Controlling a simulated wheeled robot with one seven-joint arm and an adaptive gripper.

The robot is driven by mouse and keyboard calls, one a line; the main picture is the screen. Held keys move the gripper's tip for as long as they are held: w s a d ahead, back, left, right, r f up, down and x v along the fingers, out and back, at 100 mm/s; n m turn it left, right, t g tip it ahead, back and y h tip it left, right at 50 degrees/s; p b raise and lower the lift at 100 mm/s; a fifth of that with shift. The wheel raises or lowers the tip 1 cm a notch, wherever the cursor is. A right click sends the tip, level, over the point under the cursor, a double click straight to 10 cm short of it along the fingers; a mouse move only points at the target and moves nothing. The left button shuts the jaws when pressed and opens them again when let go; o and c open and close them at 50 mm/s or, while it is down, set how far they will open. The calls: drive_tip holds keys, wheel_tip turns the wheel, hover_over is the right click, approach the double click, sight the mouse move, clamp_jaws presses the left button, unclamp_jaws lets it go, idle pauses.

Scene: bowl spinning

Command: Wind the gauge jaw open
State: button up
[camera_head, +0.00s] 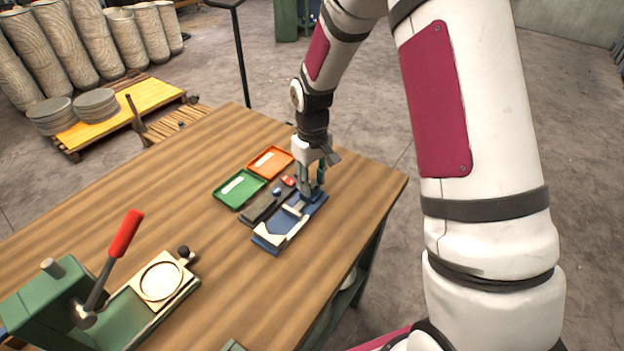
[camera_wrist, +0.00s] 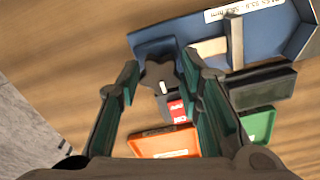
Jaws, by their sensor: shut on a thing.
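The gauge (camera_head: 270,241) lies on the table as a blue base with pale and grey jaw parts. In the wrist view its blue body (camera_wrist: 275,38) fills the top right, with a grey upright plate (camera_wrist: 235,42) and a pale bar (camera_wrist: 206,48) beside it. A dark lobed knob (camera_wrist: 160,76) with a white mark stands at the gauge's end. My gripper (camera_head: 311,194) points down over that end. In the wrist view my gripper's fingers (camera_wrist: 160,66) are on both sides of the knob, shut on it. The head view hides the knob behind the fingers.
An orange tray (camera_head: 270,162), a green tray (camera_head: 238,189) and a dark block (camera_head: 260,208) lie beside the gauge. A small red piece (camera_head: 288,181) is close to my gripper. A green press with a red-handled lever (camera_head: 125,235) stands front left. The wooden table (camera_head: 130,190) is clear between.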

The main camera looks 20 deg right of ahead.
sight(312, 184)
idle(0.3)
drive_tip(key=o, duration=1.2)
drive_tip(key=shift+c, duration=0.2)
wheel_tip(312, 184, up, 12)
drive_tip(key=shift+r, duration=0.1)
drive_tip(key=s+r+m+t, duration=0.2)
drive_tip(key=s+r+t, duration=0.1)
drive_tip(key=s+r, duration=1)
drive_tip(key=s+r+m+t, duration=0.1)
drive_tip(key=s+r+t, duration=0.1)
drive_tip(key=s, duration=1.1)
drive_tip(key=shift+s+d+r+m, duration=0.15)
drive_tip(key=shift+s+r+m, duration=0.1)
drive_tip(key=shift+s+m, duration=0.15)
